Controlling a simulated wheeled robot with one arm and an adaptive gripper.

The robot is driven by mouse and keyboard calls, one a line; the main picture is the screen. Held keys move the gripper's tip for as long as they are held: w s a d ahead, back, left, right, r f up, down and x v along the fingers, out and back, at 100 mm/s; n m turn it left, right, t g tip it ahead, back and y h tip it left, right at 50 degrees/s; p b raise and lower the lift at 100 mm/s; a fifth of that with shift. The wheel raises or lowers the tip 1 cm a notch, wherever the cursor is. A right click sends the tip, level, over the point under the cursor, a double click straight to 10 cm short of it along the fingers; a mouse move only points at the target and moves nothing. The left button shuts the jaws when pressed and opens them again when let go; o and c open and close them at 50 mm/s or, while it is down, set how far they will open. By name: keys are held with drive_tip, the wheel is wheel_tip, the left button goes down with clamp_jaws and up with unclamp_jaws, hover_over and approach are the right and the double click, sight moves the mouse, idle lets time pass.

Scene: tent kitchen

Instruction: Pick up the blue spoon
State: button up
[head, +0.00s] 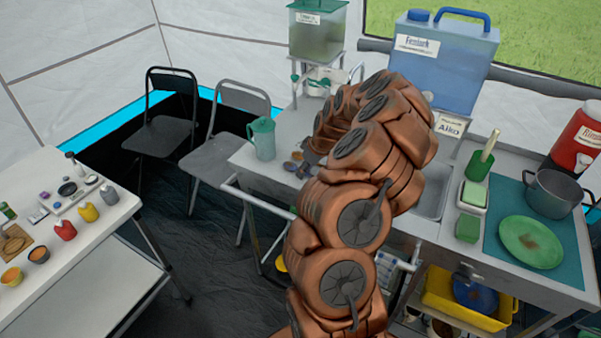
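I cannot make out a blue spoon in the head view. A few small items (291,166) lie on the metal counter (249,160), just left of my arm; they are too small to identify. My copper-coloured arm rises through the middle of the picture, bends over at the top and reaches down toward the counter. A dark grey piece that may be part of my gripper (314,152) shows at the arm's left edge, close to the small items. The fingers are hidden behind the arm, so their opening and any contents do not show.
A teal pitcher (262,138) stands left of the small items. A blue water container (445,65), green plate (531,241) and grey pot (553,193) are on the right. A white table (97,233) with cups and two folding chairs (167,138) are left. Dark floor lies between.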

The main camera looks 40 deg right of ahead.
clamp_jaws()
drive_tip(key=shift+f, duration=0.1)
